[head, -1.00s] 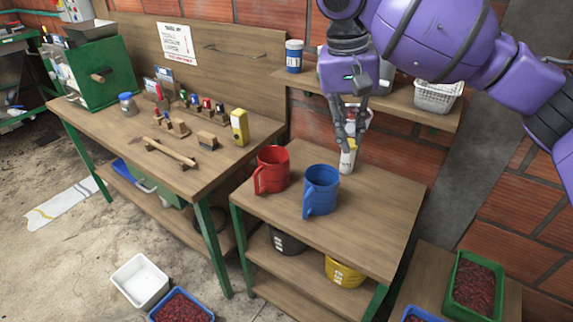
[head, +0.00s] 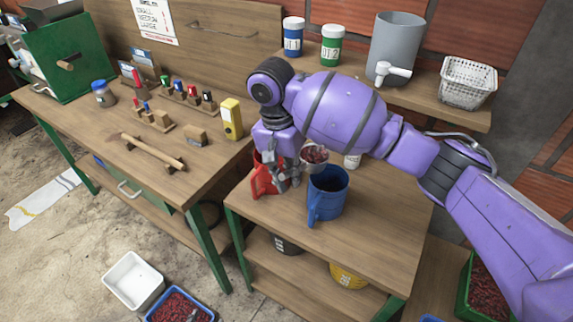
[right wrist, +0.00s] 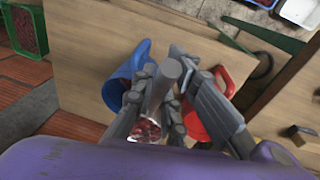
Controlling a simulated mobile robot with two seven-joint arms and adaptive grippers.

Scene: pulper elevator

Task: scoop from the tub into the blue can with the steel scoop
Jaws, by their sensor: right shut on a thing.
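The blue can (head: 329,194) stands upright on the lower wooden table, its handle toward the front left. It also shows in the right wrist view (right wrist: 121,88). My right gripper (head: 287,180) is shut on the steel scoop, between the blue can and the red can. The scoop's bowl (head: 314,160) holds dark red fruit and is just above and behind the blue can's rim. The scoop also shows between the fingers in the right wrist view (right wrist: 162,88). A blue tub (head: 152,316) of dark red fruit is on the floor. My left gripper is out of view.
The red can (head: 262,184) stands close to my right gripper, partly hidden. A green tub (head: 463,290) of red fruit is at the right. A white tub (head: 133,281) lies on the floor. A shelf behind holds jars, a grey dispenser (head: 396,48) and a white basket (head: 467,83).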

